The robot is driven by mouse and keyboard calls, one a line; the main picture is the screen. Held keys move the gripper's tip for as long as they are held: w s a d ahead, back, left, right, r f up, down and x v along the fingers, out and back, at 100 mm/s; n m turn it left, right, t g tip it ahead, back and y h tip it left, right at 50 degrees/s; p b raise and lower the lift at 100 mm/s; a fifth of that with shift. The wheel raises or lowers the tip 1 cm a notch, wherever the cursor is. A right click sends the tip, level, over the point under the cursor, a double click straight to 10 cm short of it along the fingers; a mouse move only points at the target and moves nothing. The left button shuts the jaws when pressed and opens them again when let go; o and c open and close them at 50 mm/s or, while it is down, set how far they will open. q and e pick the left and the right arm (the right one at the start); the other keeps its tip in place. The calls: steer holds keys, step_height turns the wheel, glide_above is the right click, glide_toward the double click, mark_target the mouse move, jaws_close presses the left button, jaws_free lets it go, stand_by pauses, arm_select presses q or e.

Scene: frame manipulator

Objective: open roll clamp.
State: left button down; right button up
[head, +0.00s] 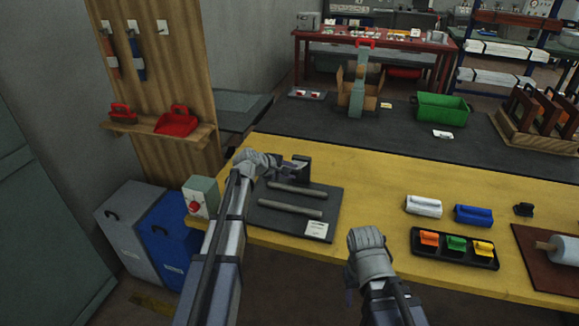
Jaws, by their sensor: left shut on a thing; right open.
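The roll clamp (255,215) is a dark plate on the left end of the yellow table, with two grey rollers (290,207) lying across it and a dark upright block (303,168) at its back. A white label (316,229) is on its front right corner. My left gripper (284,170) is at the back of the clamp, beside the block, shut on a small part there that the hand mostly hides. My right gripper (368,245) is open and empty at the table's front edge, right of the clamp.
A grey box with a red button (197,199) stands left of the clamp. A black tray (468,258) holds orange, green and yellow pieces, with white (423,206) and blue (473,215) pieces behind it. The yellow table (365,185) is clear between clamp and tray.

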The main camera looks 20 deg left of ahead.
arm_select(q)
steer(key=w+r+g+p, duration=0.1)
steer(key=r+p, duration=0.1)
steer(key=p, duration=0.1)
steer(key=w+r+g+p, duration=0.1)
steer(key=w+r+p, duration=0.1)
steer(key=r+p, duration=0.1)
steer(key=w+r+g+p, duration=0.1)
steer(key=w+r+p, duration=0.1)
steer(key=p, duration=0.2)
steer(key=shift+d+r+n+g, duration=0.1)
steer(key=shift+r+n+g, duration=0.1)
steer(key=shift+n+g, duration=0.2)
steer(key=w+r+g+p, duration=0.1)
steer(key=w+r+p, duration=0.2)
steer(key=w+p, duration=0.2)
steer(key=shift+w+d+r+g+y+p, duration=0.15)
steer(key=shift+w+r+g+y+p, duration=0.2)
steer(key=shift+w, duration=0.85)
steer(key=c, duration=0.8)
jaws_free()
steer(key=shift+o, duration=0.2)
steer(key=shift+r, duration=0.1)
